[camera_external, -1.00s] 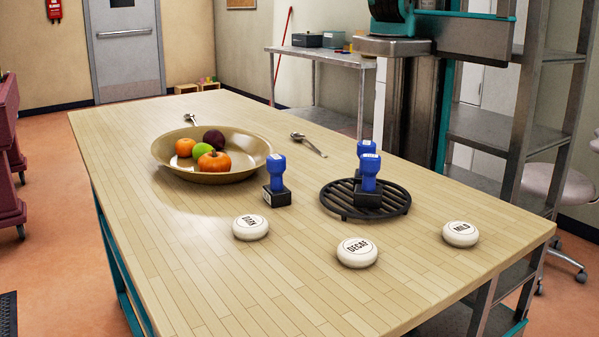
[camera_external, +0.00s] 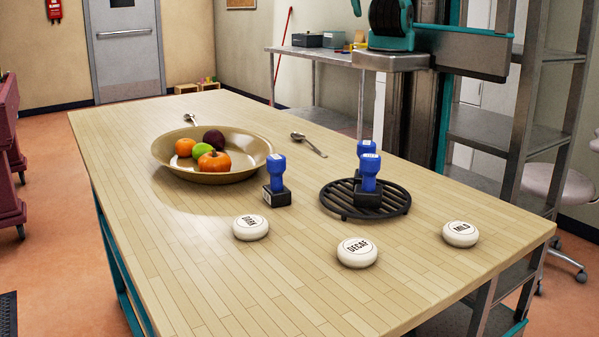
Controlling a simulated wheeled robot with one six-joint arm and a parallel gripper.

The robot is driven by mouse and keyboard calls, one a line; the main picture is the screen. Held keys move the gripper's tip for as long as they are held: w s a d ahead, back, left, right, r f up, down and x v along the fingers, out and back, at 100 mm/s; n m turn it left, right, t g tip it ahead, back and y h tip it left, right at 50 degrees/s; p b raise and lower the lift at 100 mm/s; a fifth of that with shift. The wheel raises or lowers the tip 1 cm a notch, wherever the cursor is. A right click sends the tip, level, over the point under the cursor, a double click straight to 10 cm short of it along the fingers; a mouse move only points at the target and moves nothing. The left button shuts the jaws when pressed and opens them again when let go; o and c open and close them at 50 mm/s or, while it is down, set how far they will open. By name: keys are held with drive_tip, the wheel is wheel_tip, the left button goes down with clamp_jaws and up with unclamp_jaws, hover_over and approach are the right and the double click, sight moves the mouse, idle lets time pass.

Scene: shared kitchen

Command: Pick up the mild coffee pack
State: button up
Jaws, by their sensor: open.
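The mild coffee pack (camera_external: 460,234) is a round white puck with "MILD" on top. It lies flat on the wooden table near its right corner, with bare wood around it. Two similar white pucks lie to its left, marked "DECAF" (camera_external: 357,252) and "DARK" (camera_external: 250,228). Part of my arm shows at the top edge, beyond the table and far from the pucks. My gripper cannot be made out; it appears to be above the picture.
A black round grate (camera_external: 340,209) holds blue-handled stamps. Another blue stamp (camera_external: 277,182) stands left of it. A bowl of fruit (camera_external: 185,173) and two spoons are farther back. The table's front is clear. A metal shelf rack (camera_external: 490,130) stands at the right.

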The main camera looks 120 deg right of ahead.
drive_tip(key=w+a+f+t+h+b, duration=0.1)
drive_tip(key=w+a+f+b, duration=0.6)
drive_tip(key=a+f+b, duration=0.4)
drive_tip(key=t+b, duration=0.2)
drive_tip(key=b, duration=0.6)
approach(461, 227)
drive_tip(key=shift+n, duration=0.3)
drive_tip(key=x, duration=0.4)
drive_tip(key=shift+d+f+p, duration=0.2)
drive_tip(key=shift+d+p, duration=0.15)
drive_tip(key=shift+p, duration=0.05)
drive_tip(key=x, duration=0.2)
drive_tip(key=a+p+x, duration=0.1)
drive_tip(key=x, duration=0.2)
drive_tip(key=shift+r, duration=0.1)
drive_tip(key=shift+d, duration=0.1)
drive_tip(key=c, duration=1)
